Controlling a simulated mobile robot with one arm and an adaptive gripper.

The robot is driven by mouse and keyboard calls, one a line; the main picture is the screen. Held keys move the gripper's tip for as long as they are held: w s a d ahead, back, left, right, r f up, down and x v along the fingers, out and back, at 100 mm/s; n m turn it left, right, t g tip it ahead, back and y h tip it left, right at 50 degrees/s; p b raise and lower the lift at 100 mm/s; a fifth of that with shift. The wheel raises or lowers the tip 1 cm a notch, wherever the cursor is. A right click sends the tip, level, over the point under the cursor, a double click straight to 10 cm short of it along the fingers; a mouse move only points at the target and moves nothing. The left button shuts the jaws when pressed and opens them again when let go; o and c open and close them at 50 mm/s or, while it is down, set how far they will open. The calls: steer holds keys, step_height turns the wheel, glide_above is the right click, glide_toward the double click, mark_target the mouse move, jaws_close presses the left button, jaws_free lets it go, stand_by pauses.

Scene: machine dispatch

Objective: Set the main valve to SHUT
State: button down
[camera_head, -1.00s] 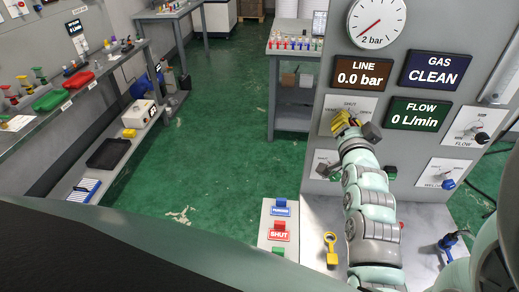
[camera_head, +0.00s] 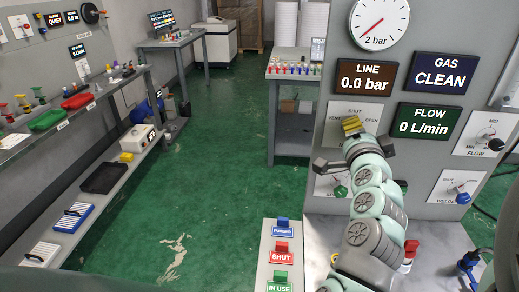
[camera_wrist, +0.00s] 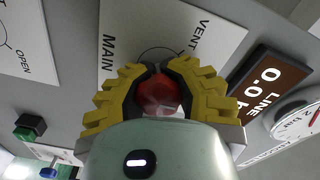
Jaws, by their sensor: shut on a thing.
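The main valve plate (camera_head: 374,119) is on the grey panel, below the LINE display. Its labels read VENT at left, SHUT at top and OPEN at right in the head view. My gripper (camera_head: 351,124) is in front of this plate and hides its knob there. In the wrist view the yellow fingers of my gripper (camera_wrist: 162,95) are closed around a red knob (camera_wrist: 158,92), on the plate marked MAIN and VENT (camera_wrist: 125,40). The fingers cover the knob's sides, so I cannot tell which label it points to.
The LINE display (camera_head: 367,77) reads 0.0 bar, the FLOW display (camera_head: 429,117) 0 L/min, the GAS display (camera_head: 440,73) CLEAN. The gauge (camera_head: 379,22) is above. Smaller valve plates (camera_head: 487,133) flank the arm. A stand with PURGING, SHUT (camera_head: 281,254) and IN USE tags is at lower middle.

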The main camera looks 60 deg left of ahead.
steer(key=shift+r, duration=0.2)
steer(key=c, duration=0.6)
jaws_free()
steer(key=shift+f, duration=0.15)
steer(key=shift+d, duration=0.1)
steer(key=v, duration=0.7)
steer(key=shift+s, duration=0.25)
steer(key=shift+w+d, duration=0.1)
